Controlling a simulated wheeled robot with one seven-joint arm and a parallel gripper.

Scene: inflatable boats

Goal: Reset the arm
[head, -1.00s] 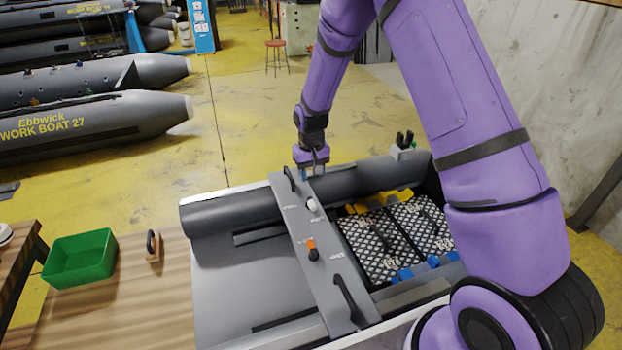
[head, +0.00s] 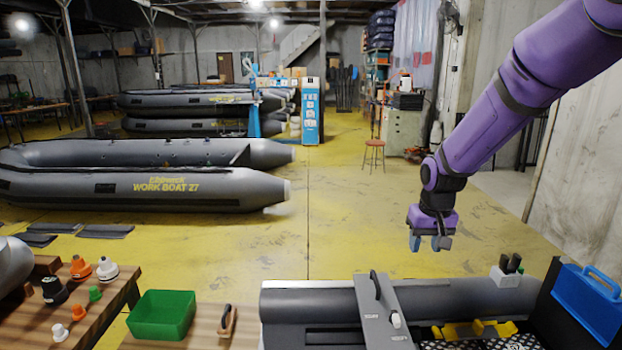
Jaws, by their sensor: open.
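My purple arm reaches in from the upper right of the head view. My gripper (head: 430,243) hangs pointing down, open, with nothing seen between its fingers. It is in the air above the grey boat section (head: 310,305) and apart from it. The grey panel (head: 378,305) with a handle slot and a white knob (head: 395,320) lies across the tube, below and left of my gripper. The lower part of the panel is cut off by the picture's edge.
A green bin (head: 162,316) and a wooden-handled tool (head: 227,322) are on the bench at lower left, near several coloured valve caps (head: 80,268). A blue case (head: 588,305) stands at right.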

